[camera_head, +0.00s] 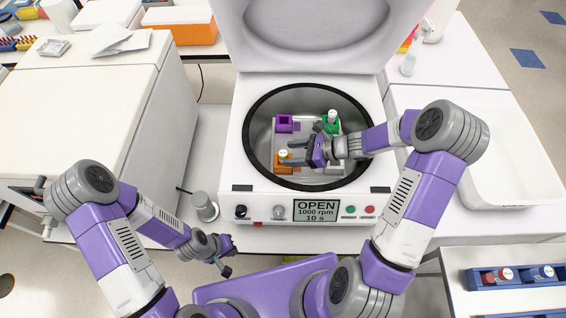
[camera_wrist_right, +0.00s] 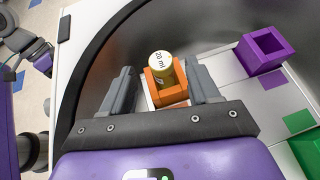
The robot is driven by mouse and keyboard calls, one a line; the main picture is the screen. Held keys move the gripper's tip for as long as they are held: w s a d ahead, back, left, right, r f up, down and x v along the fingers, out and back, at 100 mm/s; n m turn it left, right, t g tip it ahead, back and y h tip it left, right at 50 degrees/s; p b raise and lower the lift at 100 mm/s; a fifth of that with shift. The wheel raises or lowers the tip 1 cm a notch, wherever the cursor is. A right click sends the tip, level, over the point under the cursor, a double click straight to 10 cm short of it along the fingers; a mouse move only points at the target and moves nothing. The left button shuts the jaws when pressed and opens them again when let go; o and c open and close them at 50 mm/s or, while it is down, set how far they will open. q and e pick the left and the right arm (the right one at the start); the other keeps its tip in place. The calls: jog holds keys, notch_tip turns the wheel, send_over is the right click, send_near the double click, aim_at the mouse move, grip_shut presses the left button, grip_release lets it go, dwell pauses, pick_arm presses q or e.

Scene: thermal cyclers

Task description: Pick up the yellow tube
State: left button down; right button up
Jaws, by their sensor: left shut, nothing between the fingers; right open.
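The yellow tube (camera_wrist_right: 165,75) has a pale cap marked "20 ml" and stands in an orange holder (camera_wrist_right: 176,94) inside the open centrifuge bowl. In the head view the tube (camera_head: 283,155) is at the bowl's left front. My right gripper (camera_head: 292,152) is open beside the tube. In the right wrist view its fingers (camera_wrist_right: 163,84) lie on either side of the tube and holder in the picture, with no visible grip. My left gripper (camera_head: 227,270) is shut and empty, low in front of the machine. The tube's lower part is hidden in the holder.
The centrifuge (camera_head: 255,205) has its lid up and its display reads OPEN. A purple holder (camera_head: 285,123) looks empty. A green holder (camera_head: 328,128) carries another white-capped tube (camera_head: 332,115). The bowl wall surrounds my right gripper. A blue rack (camera_head: 512,277) stands at lower right.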

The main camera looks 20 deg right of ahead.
aim_at(285, 153)
jog(key=x, duration=0.6)
jog(key=shift+w+r+b, duration=0.1)
jog(key=shift+r+b, duration=0.05)
jog(key=shift+b, duration=0.25)
jog(key=shift+d, duration=0.1)
jog(key=c, duration=1)
